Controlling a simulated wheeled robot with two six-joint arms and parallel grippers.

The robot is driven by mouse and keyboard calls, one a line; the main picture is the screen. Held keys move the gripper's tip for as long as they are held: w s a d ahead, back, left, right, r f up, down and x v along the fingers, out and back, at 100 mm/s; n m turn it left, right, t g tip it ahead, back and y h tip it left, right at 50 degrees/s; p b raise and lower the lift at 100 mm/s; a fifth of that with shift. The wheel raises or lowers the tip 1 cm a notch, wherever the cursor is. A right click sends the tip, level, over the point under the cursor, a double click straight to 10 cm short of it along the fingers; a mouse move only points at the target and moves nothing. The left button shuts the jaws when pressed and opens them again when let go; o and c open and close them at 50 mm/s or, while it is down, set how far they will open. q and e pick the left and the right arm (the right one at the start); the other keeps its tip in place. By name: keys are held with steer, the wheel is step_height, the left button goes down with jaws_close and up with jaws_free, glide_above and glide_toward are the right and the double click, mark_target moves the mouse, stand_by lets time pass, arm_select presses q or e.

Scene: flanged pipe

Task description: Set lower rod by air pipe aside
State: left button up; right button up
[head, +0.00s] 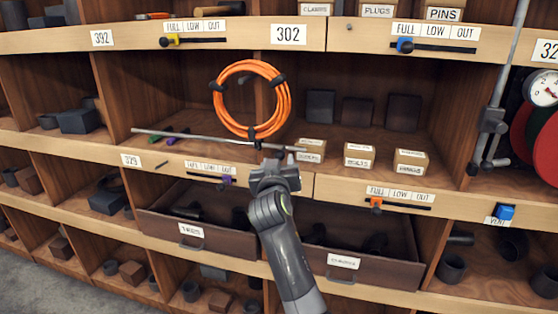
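A long thin grey rod (205,138) lies nearly level in front of the middle shelf opening, its left end slightly higher. One arm, which I take for my right, rises from the bottom centre. Its gripper (274,155) meets the rod near the rod's right end and appears shut on it. The fingertips are small and partly hard to make out. The grey upright pipe (508,62) stands at the right, with a clamp-like fitting (490,122) on its lower part. My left gripper is not in view.
An orange hose coil (285,100) hangs just above the gripper. Small labelled boxes (358,155) stand on the shelf to its right. Two drawers (190,230) jut out below. A gauge (542,88) and red round parts are at the far right.

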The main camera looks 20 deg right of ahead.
steer(key=v, duration=0.3)
steer(key=shift+f, duration=0.1)
step_height(320, 180, down, 16)
steer(key=w+n+g+y, duration=0.1)
steer(key=n+g+y, duration=0.1)
steer(key=s+d+f+n+g+y, duration=0.15)
steer(key=s+f, duration=0.35)
steer(key=f, duration=0.7)
steer(key=s+d+f+g, duration=0.25)
steer(key=s+f, duration=0.25)
steer(key=f, duration=0.6)
steer(key=s+d+f+g+y, duration=0.15)
steer(key=s+f, duration=0.35)
steer(key=f, duration=0.7)
steer(key=s+d+f+g, duration=0.2)
steer(key=s+f, duration=0.5)
steer(key=s, duration=0.8)
steer(key=s+d+f+m+g, duration=0.1)
steer(key=s+f, duration=0.6)
steer(key=s, duration=0.8)
steer(key=s+d+f+m+g, duration=0.1)
steer(key=s+d+f+g, duration=0.3)
steer(key=s, duration=1.2)
step_height(320, 180, down, 4)
steer(key=shift+r+g, duration=0.1)
steer(key=shift+g, duration=0.55)
